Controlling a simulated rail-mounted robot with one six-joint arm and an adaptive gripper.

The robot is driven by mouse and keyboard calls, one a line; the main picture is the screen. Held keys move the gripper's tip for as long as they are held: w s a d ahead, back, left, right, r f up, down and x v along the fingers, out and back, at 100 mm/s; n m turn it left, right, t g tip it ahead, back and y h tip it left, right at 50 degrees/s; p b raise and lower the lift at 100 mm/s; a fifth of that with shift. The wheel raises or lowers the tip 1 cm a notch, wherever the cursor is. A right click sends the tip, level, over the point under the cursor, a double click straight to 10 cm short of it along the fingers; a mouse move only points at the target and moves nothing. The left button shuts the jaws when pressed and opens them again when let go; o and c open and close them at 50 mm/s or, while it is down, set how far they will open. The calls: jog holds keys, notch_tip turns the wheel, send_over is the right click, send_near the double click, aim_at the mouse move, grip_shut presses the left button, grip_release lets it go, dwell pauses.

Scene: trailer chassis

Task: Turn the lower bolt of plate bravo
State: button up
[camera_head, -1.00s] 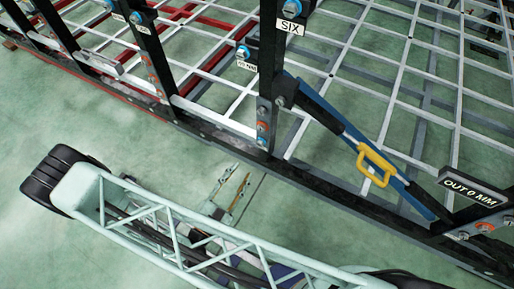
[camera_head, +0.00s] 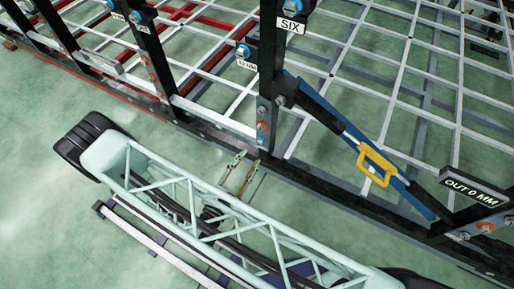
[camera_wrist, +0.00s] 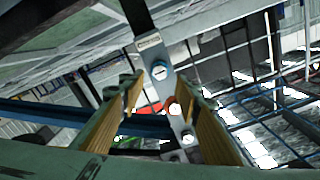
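In the wrist view, a light plate (camera_wrist: 177,85) on a dark post carries a small label too blurred to read. It has a blue-ringed bolt (camera_wrist: 160,70), an orange-red ring (camera_wrist: 174,107) below it, and a grey lower bolt (camera_wrist: 187,138). In the head view, a similar plate on the post marked SIX has a lower bolt (camera_head: 261,141) under an orange ring (camera_head: 263,127). I cannot read the name bravo on any plate. My gripper (camera_head: 245,161) is open and empty, low in front of that post and apart from it. Its fingers (camera_wrist: 169,98) frame the plate's lower part.
A blue diagonal strut with a yellow handle (camera_head: 376,165) stands right of the post. A sign reading OUT 0 MM (camera_head: 475,191) is at far right. The dark chassis rail (camera_head: 330,197) runs along the front. Green floor (camera_head: 60,230) is free at left.

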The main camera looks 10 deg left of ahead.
aim_at(259, 145)
jog(key=shift+x, duration=3.5)
jog(key=c, duration=0.9)
jog(key=shift+m+b, duration=0.3)
